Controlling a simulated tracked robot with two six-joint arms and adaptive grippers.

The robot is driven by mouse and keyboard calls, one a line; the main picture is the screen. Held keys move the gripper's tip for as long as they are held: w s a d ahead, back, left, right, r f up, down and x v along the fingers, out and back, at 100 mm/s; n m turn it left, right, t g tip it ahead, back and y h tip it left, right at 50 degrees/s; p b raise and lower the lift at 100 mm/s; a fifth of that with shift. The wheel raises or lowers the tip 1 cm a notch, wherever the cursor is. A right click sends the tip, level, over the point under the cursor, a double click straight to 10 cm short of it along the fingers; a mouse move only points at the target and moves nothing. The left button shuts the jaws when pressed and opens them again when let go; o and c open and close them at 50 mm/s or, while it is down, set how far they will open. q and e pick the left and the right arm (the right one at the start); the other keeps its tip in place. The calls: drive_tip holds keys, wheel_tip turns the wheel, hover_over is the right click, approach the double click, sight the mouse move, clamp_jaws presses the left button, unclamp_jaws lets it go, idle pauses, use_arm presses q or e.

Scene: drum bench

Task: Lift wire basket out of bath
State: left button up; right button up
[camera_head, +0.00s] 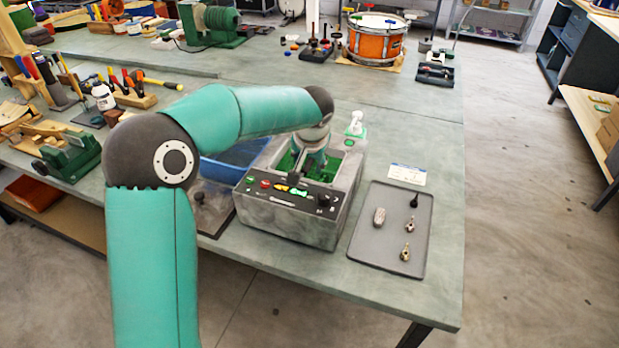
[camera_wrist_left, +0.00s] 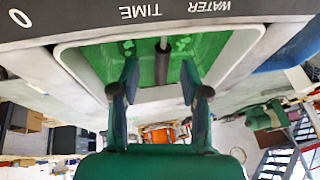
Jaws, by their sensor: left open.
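The bath (camera_head: 292,224) is a grey box with a black control panel at its front and a green interior, near the bench's front edge. Its pale rim also shows upside down in the wrist view (camera_wrist_left: 232,62). My left gripper (camera_head: 301,170) reaches down over the bath opening. In the wrist view my open fingers (camera_wrist_left: 160,78) stand apart on either side of a grey bar with a dark end (camera_wrist_left: 162,66), which looks like the wire basket's handle. I see no clear contact. The basket's body cannot be made out, and my arm covers part of the opening.
A grey tray (camera_head: 372,254) with small metal parts lies right of the bath. A blue bin (camera_head: 231,162) stands left of it. A white bottle (camera_head: 355,124) and an orange drum (camera_head: 376,42) are behind.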

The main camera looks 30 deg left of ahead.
sight(308, 164)
use_arm(q)
drive_tip(key=x, duration=0.3)
drive_tip(key=shift+w+a+f, duration=0.1)
drive_tip(key=shift+a, duration=0.05)
drive_tip(key=shift+c, duration=0.2)
clamp_jaws()
